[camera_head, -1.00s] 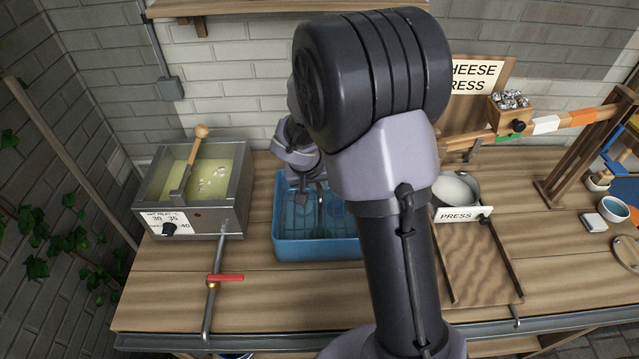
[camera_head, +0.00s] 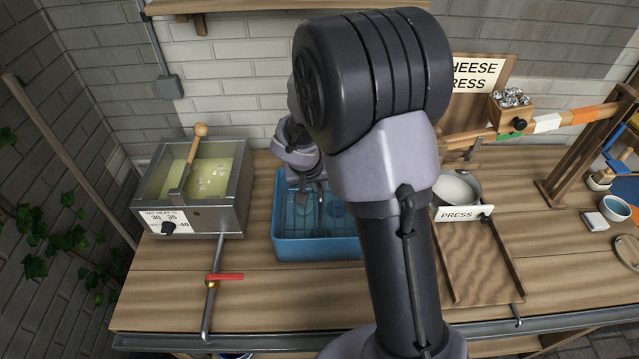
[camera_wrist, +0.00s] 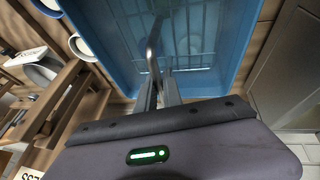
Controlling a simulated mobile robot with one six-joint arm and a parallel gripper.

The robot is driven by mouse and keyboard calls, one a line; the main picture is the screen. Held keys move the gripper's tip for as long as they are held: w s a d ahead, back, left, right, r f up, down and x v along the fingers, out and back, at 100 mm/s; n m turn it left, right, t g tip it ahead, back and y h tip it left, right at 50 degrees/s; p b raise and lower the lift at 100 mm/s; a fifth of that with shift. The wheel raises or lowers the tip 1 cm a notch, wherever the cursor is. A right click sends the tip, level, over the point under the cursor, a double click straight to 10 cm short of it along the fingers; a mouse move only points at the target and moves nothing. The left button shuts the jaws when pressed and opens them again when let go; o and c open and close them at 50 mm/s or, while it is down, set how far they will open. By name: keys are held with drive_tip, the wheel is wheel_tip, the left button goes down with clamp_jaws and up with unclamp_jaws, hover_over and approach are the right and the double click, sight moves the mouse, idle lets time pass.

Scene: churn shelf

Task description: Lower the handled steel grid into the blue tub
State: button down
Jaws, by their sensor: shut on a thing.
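The blue tub (camera_head: 318,248) stands on the wooden bench, left of my arm; it also fills the upper part of the wrist view (camera_wrist: 100,45). My gripper (camera_wrist: 160,92) is shut on the upright handle of the steel grid. The handle (camera_wrist: 152,50) runs from the fingers down into the tub. The grid's thin bars (camera_wrist: 200,22) show within the tub walls in the wrist view. In the head view my gripper (camera_head: 312,190) is over the tub, partly behind my arm. Whether the grid touches the tub floor cannot be told.
A steel vat (camera_head: 195,218) of yellowish liquid with a wooden-handled tool stands left of the tub. Right of my arm are a pot (camera_head: 457,190), the press sign (camera_head: 463,214) and a wooden draining board (camera_head: 470,255).

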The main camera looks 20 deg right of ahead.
drive_tip(key=c, duration=1.4)
unclamp_jaws()
